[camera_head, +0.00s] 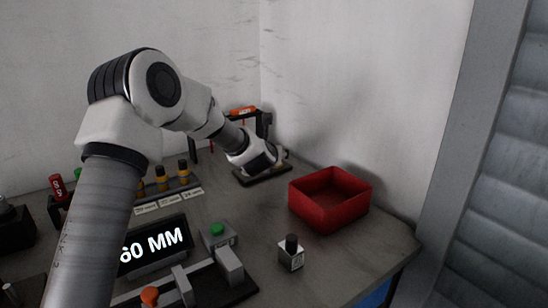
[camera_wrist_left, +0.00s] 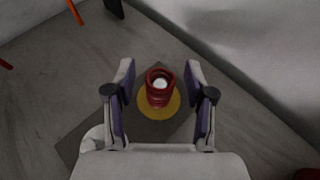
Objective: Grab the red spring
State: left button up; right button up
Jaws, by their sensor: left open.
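The red spring (camera_wrist_left: 157,90) stands upright on a yellow disc (camera_wrist_left: 168,109) on a dark plate (camera_wrist_left: 147,132) in the left wrist view. A pale round top shows inside it. My left gripper (camera_wrist_left: 160,72) is open, with one finger on each side of the spring and a visible gap to both. In the head view my left gripper (camera_head: 268,159) is low over the dark plate (camera_head: 262,176) at the back of the table. I cannot make out the spring there; the gripper hides it. My right gripper is in neither view.
A red open bin (camera_head: 330,213) stands right of the gripper. A black stand with an orange part (camera_head: 243,110) is behind it. A "60 MM" display (camera_head: 153,250), a green-button box (camera_head: 217,236) and a small block with a black knob (camera_head: 291,256) are nearer. Walls close the back.

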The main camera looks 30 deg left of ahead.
pick_arm(q)
grip_shut()
